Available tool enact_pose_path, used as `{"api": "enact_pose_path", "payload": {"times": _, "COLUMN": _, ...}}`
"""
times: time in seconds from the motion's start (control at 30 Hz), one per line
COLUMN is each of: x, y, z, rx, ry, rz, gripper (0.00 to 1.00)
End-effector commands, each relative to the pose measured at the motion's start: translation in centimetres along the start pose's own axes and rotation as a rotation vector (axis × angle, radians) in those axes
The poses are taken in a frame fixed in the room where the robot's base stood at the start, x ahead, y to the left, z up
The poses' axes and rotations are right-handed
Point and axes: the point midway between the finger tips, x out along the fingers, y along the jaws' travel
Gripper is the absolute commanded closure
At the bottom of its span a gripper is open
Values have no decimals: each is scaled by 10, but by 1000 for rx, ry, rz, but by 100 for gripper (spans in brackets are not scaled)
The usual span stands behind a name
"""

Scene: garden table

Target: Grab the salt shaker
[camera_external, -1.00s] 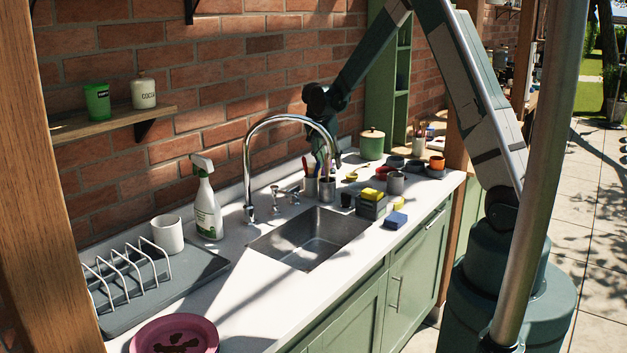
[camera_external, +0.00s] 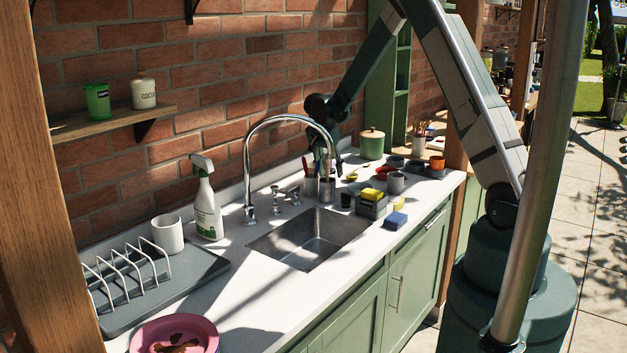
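My gripper (camera_external: 332,168) is small and partly hidden behind the curved tap, over the back of the counter beyond the sink. It points down beside grey cups that hold utensils (camera_external: 326,187). I cannot see whether its fingers are open or shut, or whether they touch anything. I cannot make out a salt shaker for certain among the small items crowded on the counter near the gripper.
The chrome tap (camera_external: 248,170) arches over the sink (camera_external: 310,238), close in front of the gripper in the picture. Yellow and grey sponges (camera_external: 371,203), a blue block (camera_external: 396,220), a grey cup (camera_external: 396,183) and a green canister (camera_external: 372,144) stand nearby. A spray bottle (camera_external: 208,208) stands left of the tap.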

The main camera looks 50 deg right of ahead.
Motion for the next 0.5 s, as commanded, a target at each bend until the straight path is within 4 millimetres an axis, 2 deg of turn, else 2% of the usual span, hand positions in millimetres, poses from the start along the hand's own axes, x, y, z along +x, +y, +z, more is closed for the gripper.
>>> {"api": "enact_pose_path", "payload": {"times": 0.2, "x": 12, "y": 0, "z": 0, "rx": 0, "ry": 0, "rz": 0, "gripper": 63}}
{"api": "enact_pose_path", "payload": {"times": 0.5, "x": 12, "y": 0, "z": 0, "rx": 0, "ry": 0, "rz": 0, "gripper": 63}}
